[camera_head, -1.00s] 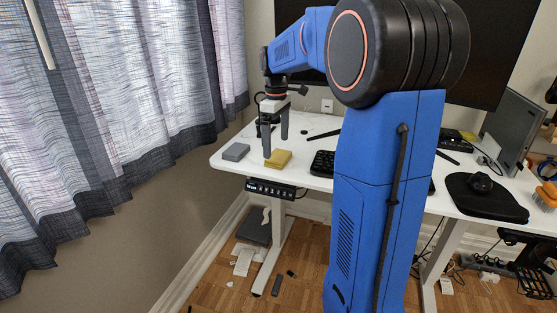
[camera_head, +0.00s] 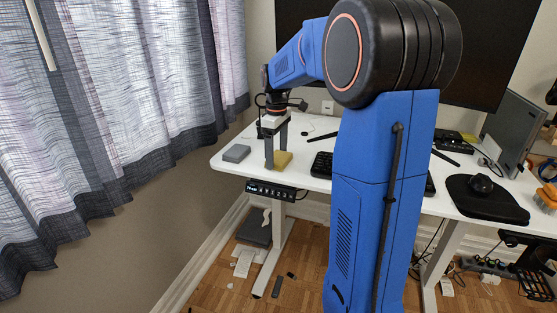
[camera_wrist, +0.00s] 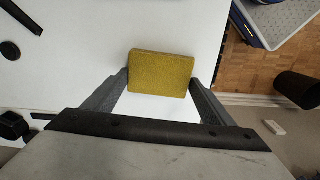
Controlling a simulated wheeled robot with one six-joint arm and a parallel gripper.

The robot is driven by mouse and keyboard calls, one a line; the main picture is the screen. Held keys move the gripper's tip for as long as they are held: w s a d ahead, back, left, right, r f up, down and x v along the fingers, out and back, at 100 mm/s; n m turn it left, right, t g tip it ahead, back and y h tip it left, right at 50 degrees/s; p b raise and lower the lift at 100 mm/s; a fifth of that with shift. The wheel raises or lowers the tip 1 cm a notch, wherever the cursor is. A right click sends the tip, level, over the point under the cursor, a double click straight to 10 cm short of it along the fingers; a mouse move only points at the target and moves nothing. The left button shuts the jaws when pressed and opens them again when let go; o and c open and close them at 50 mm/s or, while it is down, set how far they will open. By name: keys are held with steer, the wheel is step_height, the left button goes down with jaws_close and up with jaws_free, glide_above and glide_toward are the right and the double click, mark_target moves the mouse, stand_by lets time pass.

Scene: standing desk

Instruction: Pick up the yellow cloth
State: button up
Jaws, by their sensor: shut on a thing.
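The yellow cloth (camera_head: 283,159) is a small folded block on the left part of the white desk in the head view. In the wrist view the cloth (camera_wrist: 161,72) lies between the two grey fingers of my gripper (camera_wrist: 160,80), with a fingertip at each side edge. My gripper (camera_head: 277,157) points straight down at the cloth in the head view and is shut on it. The near finger covers part of the cloth's left side. I cannot tell whether the cloth is clear of the desk top.
A grey block (camera_head: 236,153) lies on the desk (camera_head: 226,167) just left of the cloth. A mouse (camera_head: 481,184) on a dark mat and a large monitor (camera_head: 500,60) stand further right and behind. The desk's front edge is close.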

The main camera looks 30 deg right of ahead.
mark_target(277, 157)
step_height(277, 157, up, 10)
stand_by(0.6)
steer(key=o, duration=0.4)
steer(key=c, duration=0.3)
